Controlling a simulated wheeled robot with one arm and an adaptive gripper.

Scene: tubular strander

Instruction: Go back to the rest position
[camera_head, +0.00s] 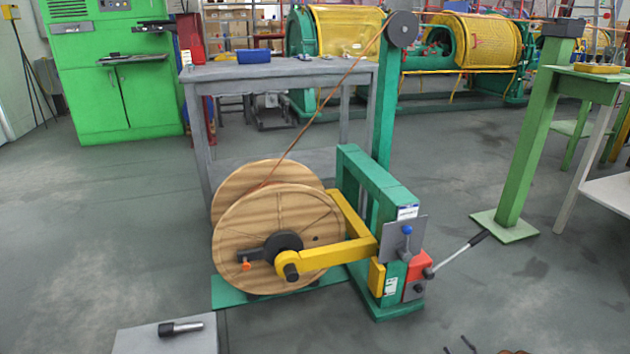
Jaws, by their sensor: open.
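My gripper is not in view in the head camera. A large wooden cable reel (275,240) stands upright in a green take-up stand (380,190). A yellow arm (335,255) reaches to the reel's dark hub (283,243). A copper-coloured strand (330,98) runs from the reel up to a dark pulley (402,29) on the green post. A lever with a black grip (463,250) sticks out to the right of the stand's red block (416,275). Small dark pieces show at the bottom edge, and I cannot tell what they are.
A grey plate (140,341) with a dark handled tool (180,328) lies at the lower left. A grey table (225,72) with a blue bin (253,56) stands behind the reel. A green post (525,150) stands at the right. The floor (90,230) at the left is clear.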

